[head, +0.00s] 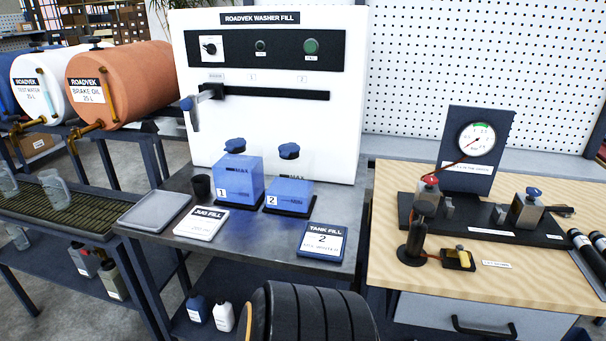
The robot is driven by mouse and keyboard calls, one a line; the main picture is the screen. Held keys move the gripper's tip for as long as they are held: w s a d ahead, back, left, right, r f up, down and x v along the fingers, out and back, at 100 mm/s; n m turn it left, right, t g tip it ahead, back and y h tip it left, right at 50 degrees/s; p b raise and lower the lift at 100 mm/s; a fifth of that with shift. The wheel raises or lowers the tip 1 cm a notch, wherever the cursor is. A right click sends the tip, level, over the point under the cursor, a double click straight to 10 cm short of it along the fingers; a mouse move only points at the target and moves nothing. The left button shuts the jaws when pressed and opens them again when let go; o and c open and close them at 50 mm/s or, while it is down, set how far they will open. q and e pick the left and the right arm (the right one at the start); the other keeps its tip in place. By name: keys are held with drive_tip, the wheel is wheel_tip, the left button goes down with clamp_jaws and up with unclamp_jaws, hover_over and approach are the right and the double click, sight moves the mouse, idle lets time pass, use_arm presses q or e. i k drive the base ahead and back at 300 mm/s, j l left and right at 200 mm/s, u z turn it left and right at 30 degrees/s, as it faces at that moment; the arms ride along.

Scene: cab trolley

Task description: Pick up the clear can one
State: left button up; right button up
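A squarish see-through can marked 1 (238,182) stands on the metal bench in front of the white washer fill panel. Blue colour fills its body, MAX is printed near its top, and a dark blue cap (235,146) sits above it. A similar can marked 2 (290,196) stands close on its right, also with a blue cap (289,151). Both stand on dark bases. Neither of my grippers is in view, and nothing is holding either can.
A jug fill card (201,224), a tank fill card (323,241), a grey tray (154,210) and a black cup (201,187) lie around the cans. A wooden bench with a gauge (476,139) stands right; drums (130,85) stand left.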

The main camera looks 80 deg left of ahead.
sight(109, 273)
drive_tip(key=u, duration=4.1)
